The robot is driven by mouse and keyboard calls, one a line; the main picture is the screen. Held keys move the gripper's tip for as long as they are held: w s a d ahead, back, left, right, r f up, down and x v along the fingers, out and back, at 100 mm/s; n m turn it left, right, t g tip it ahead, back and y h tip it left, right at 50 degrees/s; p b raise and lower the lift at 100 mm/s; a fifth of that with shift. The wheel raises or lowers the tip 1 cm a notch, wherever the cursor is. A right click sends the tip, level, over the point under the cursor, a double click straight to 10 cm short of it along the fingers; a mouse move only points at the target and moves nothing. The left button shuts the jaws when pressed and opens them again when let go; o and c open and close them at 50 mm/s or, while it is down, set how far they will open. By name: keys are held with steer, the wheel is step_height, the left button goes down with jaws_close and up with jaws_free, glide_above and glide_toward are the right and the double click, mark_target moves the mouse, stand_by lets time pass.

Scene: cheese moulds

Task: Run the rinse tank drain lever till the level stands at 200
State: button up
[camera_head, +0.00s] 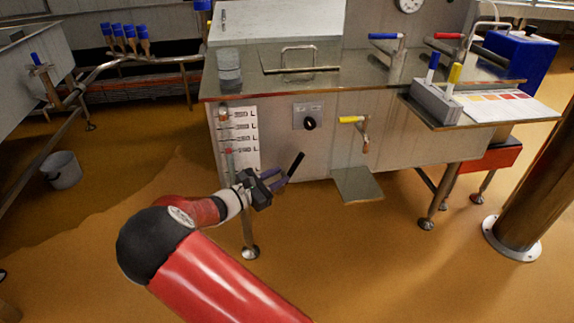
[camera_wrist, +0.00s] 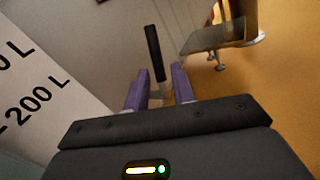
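The rinse tank (camera_head: 285,150) stands ahead, with a white litre scale (camera_head: 245,140) and a sight tube on its left front. A red mark shows in the tube near the lowest label. The exact level is too small to read. In the wrist view the scale (camera_wrist: 40,85) shows "200 L", with no liquid line visible. A black-handled lever (camera_head: 296,163) stands tilted low before the tank front; it also shows in the wrist view (camera_wrist: 154,50). My gripper (camera_head: 276,178) is at its lower end. The purple fingers (camera_wrist: 160,78) stand apart on either side of its stem, with gaps visible.
A black knob (camera_head: 310,124) and a yellow-handled tap (camera_head: 352,120) are on the tank front, right of the scale. A metal plate (camera_head: 357,185) juts out below the tap. A grey bucket (camera_head: 62,170) stands on the floor at left.

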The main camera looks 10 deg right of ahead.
mark_target(292, 168)
steer(key=x, duration=0.7)
steer(key=shift+w+d, duration=0.1)
steer(key=shift+w, duration=0.25)
jaws_close()
